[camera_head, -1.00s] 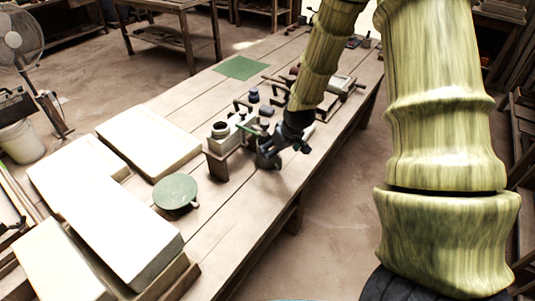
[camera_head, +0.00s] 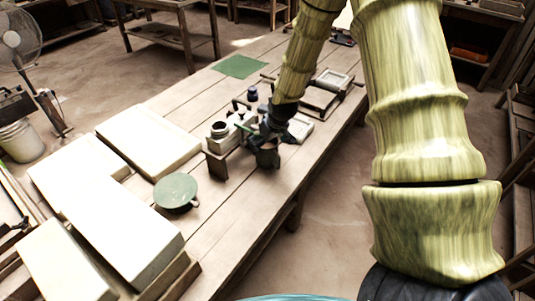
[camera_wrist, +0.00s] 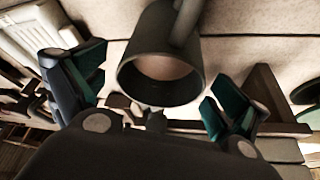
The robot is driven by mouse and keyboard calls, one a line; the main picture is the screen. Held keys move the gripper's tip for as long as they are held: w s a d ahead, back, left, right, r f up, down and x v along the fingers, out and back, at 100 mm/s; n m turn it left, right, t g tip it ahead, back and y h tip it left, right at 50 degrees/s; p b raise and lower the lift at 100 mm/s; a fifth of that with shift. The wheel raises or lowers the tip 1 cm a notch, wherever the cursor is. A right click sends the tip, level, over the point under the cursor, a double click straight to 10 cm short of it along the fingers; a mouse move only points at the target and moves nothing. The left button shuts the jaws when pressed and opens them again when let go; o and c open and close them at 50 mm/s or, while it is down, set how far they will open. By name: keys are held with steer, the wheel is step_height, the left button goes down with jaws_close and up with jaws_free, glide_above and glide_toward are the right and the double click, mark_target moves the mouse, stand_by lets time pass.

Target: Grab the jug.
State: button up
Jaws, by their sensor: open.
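The jug (camera_head: 267,158) is a small dark grey vessel on the wooden table, beside the post-like cluster of tools. In the wrist view the jug (camera_wrist: 165,50) shows its round open mouth towards me, with a handle at the top. My gripper (camera_wrist: 157,88) is open, with one green-padded finger on each side of the jug and visible gaps between. In the head view my gripper (camera_head: 273,125) is right at the jug, just beyond it. Contact between them cannot be told there.
A wooden stand with a pale block and dark jar (camera_head: 219,130) is close left of the jug. A green round lid (camera_head: 176,192) and large pale slabs (camera_head: 115,225) lie nearer. A framed press tray (camera_head: 322,95) lies beyond. The table's right edge is close.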

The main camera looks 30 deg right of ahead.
steer(key=shift+c, duration=0.2)
steer(key=c, duration=2)
steer(key=shift+r, duration=0.1)
steer(key=shift+c, duration=0.7)
